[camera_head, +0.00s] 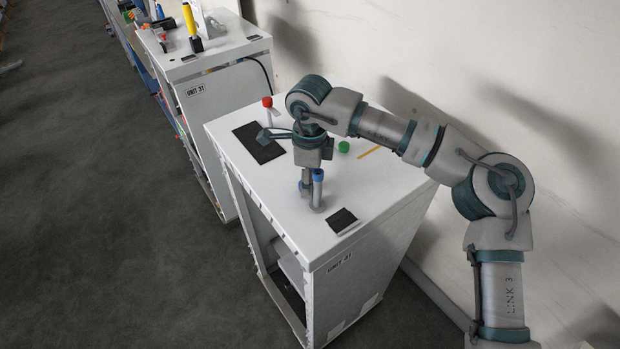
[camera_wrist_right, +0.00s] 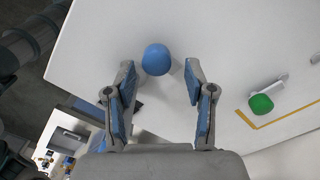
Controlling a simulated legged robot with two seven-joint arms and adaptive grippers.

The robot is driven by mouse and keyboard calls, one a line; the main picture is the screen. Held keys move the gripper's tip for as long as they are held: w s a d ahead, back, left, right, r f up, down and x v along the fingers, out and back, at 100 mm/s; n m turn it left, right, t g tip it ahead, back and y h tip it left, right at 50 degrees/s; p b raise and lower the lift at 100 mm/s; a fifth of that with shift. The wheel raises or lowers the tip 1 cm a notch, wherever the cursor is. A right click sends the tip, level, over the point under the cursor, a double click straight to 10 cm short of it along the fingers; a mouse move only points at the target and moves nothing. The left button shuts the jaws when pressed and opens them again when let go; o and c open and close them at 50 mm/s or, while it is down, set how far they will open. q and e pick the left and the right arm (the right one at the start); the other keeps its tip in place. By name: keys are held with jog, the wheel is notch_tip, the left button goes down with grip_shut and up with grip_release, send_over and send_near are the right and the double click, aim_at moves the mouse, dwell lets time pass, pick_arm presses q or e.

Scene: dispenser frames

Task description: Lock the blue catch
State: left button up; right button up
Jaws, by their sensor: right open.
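The blue catch (camera_head: 317,176) stands on the white top of the front cabinet, near its front edge. Its blue knob (camera_wrist_right: 156,59) is seen nearly end-on in the right wrist view, left of the middle. My right gripper (camera_head: 309,185) points down at the catch; its fingers partly overlap it in the head view. In the right wrist view the two fingers of this gripper (camera_wrist_right: 160,75) are apart, with the knob in line with the gap between them. Whether a finger touches the knob cannot be told. My left gripper is not in view.
A red-topped catch (camera_head: 267,102) and a green knob (camera_head: 343,147) are on the same cabinet top (camera_head: 225,133). A yellow strip (camera_head: 370,152) lies near the green knob. Dark pads (camera_head: 342,221) lie on the top. Another cabinet (camera_head: 225,85) stands behind; a wall is at right.

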jog(key=shift+a+f, duration=0.1)
jog(key=shift+a, duration=1.05)
jog(key=c, duration=0.3)
jog(key=shift+a, duration=0.2)
jog(key=c, duration=0.4)
jog(key=shift+d, duration=0.15)
grip_shut()
jog(key=shift+d, duration=0.5)
